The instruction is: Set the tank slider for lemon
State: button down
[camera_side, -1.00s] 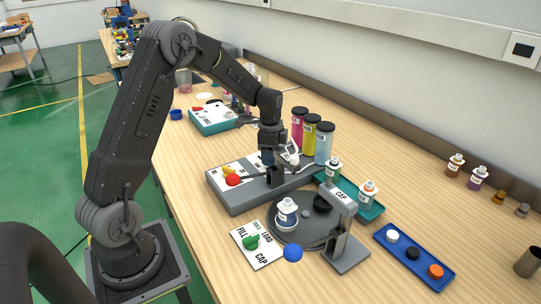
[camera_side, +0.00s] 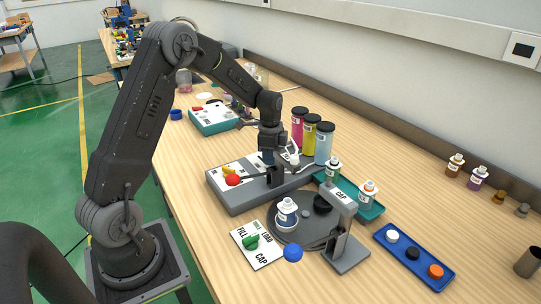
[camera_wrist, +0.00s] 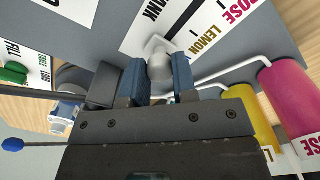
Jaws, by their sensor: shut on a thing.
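In the wrist view, my gripper (camera_wrist: 159,80) has its two blue fingers shut on a pale grey slider knob (camera_wrist: 159,64). The knob stands on the grey panel beside the white label strip (camera_wrist: 178,28). The strip reads TANK, LEMON and ROSE; the knob is left of and below the word LEMON, with ROSE farther up to the right. In the side view, my gripper (camera_side: 268,158) is low over the grey machine base (camera_side: 240,200), in front of the tanks. The knob is hidden there. The yellow tank (camera_side: 309,137) stands between the pink tank (camera_side: 297,125) and light blue tank (camera_side: 324,143).
A red knob (camera_side: 233,180) is left of my gripper. A turntable (camera_side: 300,225) with a bottle (camera_side: 287,213), a CAP post (camera_side: 343,195) and a teal tray (camera_side: 370,211) are in front. A blue cap tray (camera_side: 413,257) is at right. White pipes (camera_wrist: 222,76) run close by.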

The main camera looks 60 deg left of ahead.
jog(key=a, duration=0.3)
jog(key=shift+a, duration=0.25)
jog(key=c, duration=0.9)
grip_release()
notch_tip(320, 180, up, 14)
